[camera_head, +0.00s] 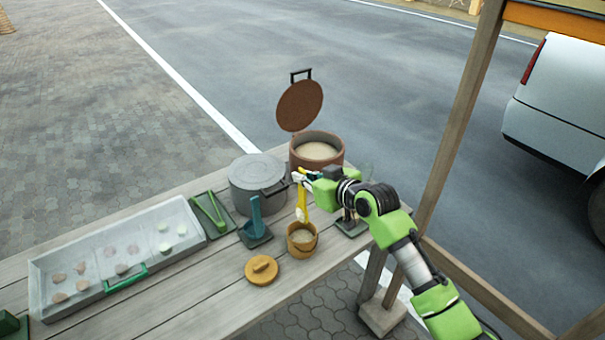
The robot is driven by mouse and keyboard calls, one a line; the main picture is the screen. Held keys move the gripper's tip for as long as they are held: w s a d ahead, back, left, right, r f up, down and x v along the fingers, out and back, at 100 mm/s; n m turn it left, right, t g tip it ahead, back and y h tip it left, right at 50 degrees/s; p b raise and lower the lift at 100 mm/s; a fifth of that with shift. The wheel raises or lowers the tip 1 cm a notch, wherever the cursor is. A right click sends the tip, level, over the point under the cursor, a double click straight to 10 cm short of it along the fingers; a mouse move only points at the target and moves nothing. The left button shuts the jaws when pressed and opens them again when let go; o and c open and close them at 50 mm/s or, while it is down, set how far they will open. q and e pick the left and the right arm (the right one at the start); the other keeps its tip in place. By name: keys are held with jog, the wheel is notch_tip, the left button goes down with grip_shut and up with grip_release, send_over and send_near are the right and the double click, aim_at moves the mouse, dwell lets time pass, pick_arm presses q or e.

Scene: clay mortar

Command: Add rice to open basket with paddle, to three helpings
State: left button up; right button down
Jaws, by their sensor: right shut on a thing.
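My right gripper (302,177), on the green arm from the right, is shut on a yellow paddle (302,205). The paddle hangs steeply with its lower end at or just above the open basket (302,250). I cannot tell whether it touches the basket or carries rice. The basket is small, brown and round, and pale rice shows inside it. A round orange-brown lid with a knob (261,270) lies on the table to its lower left. A brown round rice tub (317,162) stands behind, full of pale rice, its hinged lid (299,106) raised. My left gripper is not in view.
A grey lidded pot (257,172) stands left of the tub. A teal utensil (255,216) and green tongs (208,212) sit on dark green holders. A pale tray (152,216) of several round pieces fills the table's left. A wooden post (455,125) rises at right.

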aim_at(307, 214)
notch_tip(307, 214, down, 4)
jog(key=b, duration=0.4)
jog(key=shift+w+a, duration=0.1)
notch_tip(307, 214, down, 2)
jog(key=shift+f+b, duration=0.25)
jog(key=shift+b, duration=0.45)
jog(key=shift+f+b, duration=0.55)
jog(key=shift+f, duration=0.3)
notch_tip(307, 214, down, 4)
jog(key=shift+r+b, duration=0.2)
jog(key=shift+b, duration=1.05)
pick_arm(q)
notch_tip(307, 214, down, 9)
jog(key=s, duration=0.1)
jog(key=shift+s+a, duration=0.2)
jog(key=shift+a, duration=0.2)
pick_arm(e)
jog(key=shift+f, duration=0.15)
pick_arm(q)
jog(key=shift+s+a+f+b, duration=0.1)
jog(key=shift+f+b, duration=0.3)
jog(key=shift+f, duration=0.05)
pick_arm(e)
jog(key=shift+f, duration=0.5)
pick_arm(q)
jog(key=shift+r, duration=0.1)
